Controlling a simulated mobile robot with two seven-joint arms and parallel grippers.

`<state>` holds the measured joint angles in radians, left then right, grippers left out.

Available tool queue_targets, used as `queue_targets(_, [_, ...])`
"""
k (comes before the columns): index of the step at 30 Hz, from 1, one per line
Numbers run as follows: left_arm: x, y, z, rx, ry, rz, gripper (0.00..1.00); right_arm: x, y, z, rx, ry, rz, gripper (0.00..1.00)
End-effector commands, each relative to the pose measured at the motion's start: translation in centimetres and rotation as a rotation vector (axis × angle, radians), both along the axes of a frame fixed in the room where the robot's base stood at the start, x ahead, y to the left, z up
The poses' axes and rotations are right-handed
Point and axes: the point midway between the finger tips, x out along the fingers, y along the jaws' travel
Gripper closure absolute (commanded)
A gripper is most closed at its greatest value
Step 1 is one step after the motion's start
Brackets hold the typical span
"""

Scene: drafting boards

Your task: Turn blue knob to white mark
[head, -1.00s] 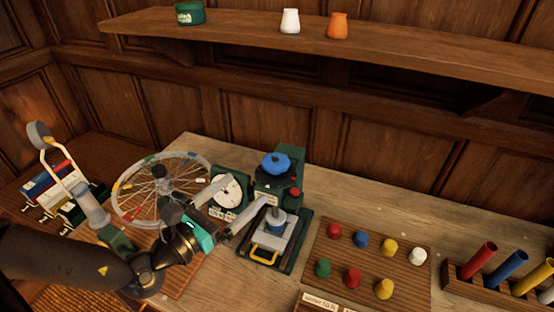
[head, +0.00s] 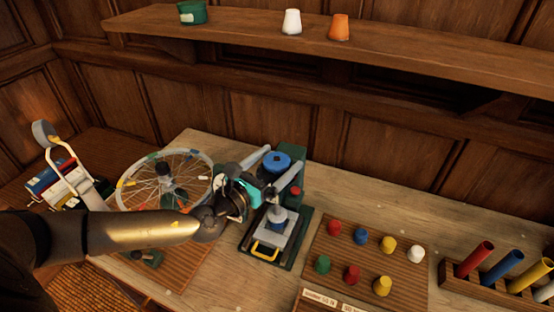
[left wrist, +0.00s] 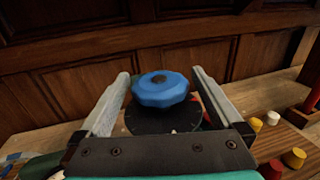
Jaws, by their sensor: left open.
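The blue knob (head: 276,160) sits on top of a dark green device on the bench. It also shows in the left wrist view (left wrist: 160,92), above a dark round dial (left wrist: 160,120). My left gripper (head: 282,158) is open, with one finger on each side of the knob. In the left wrist view gaps show between the fingers and the knob, so they do not appear to touch it. A small pale spot shows at the dial's near edge; I cannot tell whether it is the white mark. My right gripper is out of view.
A spoked wheel (head: 166,180) stands left of the device. A grey press with a yellow handle (head: 265,251) is in front of the knob. A board with several coloured pegs (head: 338,265) lies to the right. A wooden shelf (head: 400,52) runs along the wall behind.

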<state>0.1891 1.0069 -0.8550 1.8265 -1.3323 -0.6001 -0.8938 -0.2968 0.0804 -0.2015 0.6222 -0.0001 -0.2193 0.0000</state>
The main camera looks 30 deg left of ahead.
Motion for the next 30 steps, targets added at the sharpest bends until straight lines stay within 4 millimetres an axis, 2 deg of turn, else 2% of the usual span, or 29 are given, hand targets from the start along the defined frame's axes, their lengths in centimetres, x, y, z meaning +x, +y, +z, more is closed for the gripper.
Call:
queue_targets(7, [0.02, -0.04, -0.02, 0.000, 0.000, -0.001, 0.01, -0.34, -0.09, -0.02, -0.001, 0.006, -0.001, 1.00])
queue_targets(27, [-0.01, -0.02, -0.01, 0.000, 0.000, 0.000, 0.77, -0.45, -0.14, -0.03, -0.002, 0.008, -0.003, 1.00])
queue_targets(30, [-0.02, -0.03, -0.01, 0.000, 0.000, 0.001, 0.78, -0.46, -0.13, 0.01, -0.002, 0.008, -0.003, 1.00])
